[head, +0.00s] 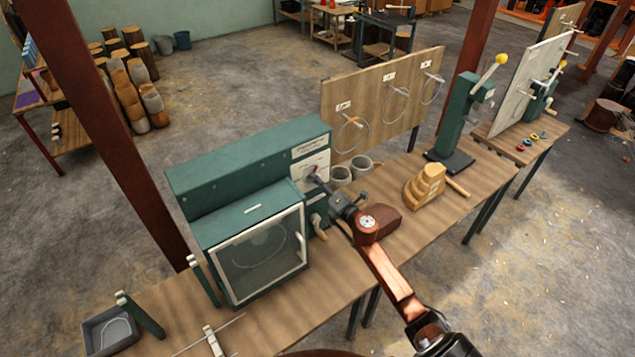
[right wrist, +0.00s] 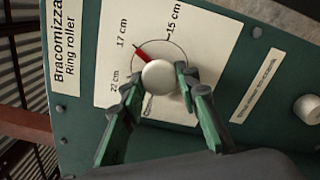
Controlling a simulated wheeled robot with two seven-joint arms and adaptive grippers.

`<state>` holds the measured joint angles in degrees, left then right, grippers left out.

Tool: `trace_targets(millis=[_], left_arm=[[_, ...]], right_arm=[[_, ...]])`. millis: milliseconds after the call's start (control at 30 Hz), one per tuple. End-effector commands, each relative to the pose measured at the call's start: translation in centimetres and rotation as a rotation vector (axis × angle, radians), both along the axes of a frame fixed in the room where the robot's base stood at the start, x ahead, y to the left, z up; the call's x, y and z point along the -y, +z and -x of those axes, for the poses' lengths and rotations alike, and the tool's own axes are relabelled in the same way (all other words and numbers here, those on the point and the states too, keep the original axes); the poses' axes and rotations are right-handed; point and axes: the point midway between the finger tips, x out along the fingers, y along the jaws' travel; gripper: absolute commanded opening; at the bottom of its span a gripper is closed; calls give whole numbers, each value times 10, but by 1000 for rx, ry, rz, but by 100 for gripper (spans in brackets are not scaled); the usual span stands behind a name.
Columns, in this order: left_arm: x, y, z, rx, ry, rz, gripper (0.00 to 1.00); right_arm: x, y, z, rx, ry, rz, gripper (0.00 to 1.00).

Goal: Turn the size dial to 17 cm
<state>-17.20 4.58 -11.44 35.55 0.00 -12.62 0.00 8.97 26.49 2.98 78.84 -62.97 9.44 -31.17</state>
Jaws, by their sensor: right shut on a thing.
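The size dial (right wrist: 158,77) is a round pale knob with a red pointer on the white panel of the green ring roller (head: 240,160). In the right wrist view, the labels 15 cm, 17 cm and 22 cm stand around it. The red pointer (right wrist: 143,54) points up and left, toward the 17 cm label (right wrist: 122,34). My right gripper (right wrist: 156,82) is shut on the dial, one finger on each side of the knob. My left gripper is not in view.
The roller's glazed door (head: 262,255) is shut, left of my right arm. Grey cups (head: 341,176), a stepped wooden block (head: 425,187) and a green press (head: 455,125) stand right along the workbench (head: 180,310). A grey tray (head: 108,330) sits at its near left end.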

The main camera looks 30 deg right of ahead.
Motion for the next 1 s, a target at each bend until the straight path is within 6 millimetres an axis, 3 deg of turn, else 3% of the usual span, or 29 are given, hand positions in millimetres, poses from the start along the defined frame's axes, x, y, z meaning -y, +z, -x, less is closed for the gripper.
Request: trace_targets(millis=[300, 633, 767, 1000], left_arm=[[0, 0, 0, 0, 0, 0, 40], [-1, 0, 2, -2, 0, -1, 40], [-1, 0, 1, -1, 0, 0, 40], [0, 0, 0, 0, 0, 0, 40]], right_arm=[[1, 0, 0, 0, -1, 1, 48], [1, -1, 4, -2, -1, 1, 48], [3, -2, 21, -2, -1, 2, 48], [6, -2, 71, -3, -1, 1, 48]])
